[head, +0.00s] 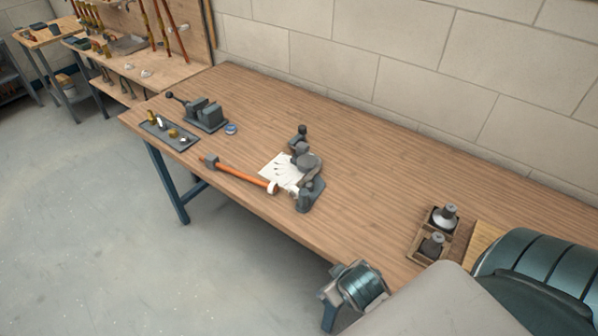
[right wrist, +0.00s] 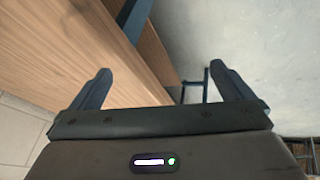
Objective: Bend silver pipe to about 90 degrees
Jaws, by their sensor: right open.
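A grey bending tool (head: 308,180) with a rounded head stands on the wooden workbench (head: 380,160), near its front edge. A long orange bar (head: 240,175) reaches out from it to the left, with a dark piece at its far end and a pale piece by the tool. A silver pipe cannot be made out clearly at this size. My right gripper (right wrist: 160,68) is open and empty in the right wrist view, with bench wood and grey floor beyond its fingers. My left gripper is in neither view.
A dark vise (head: 205,115) and a tray (head: 160,128) of small parts are at the bench's left end, with a blue roll (head: 231,128) nearby. A wooden box (head: 420,252) holds two items. The bench's back middle is clear.

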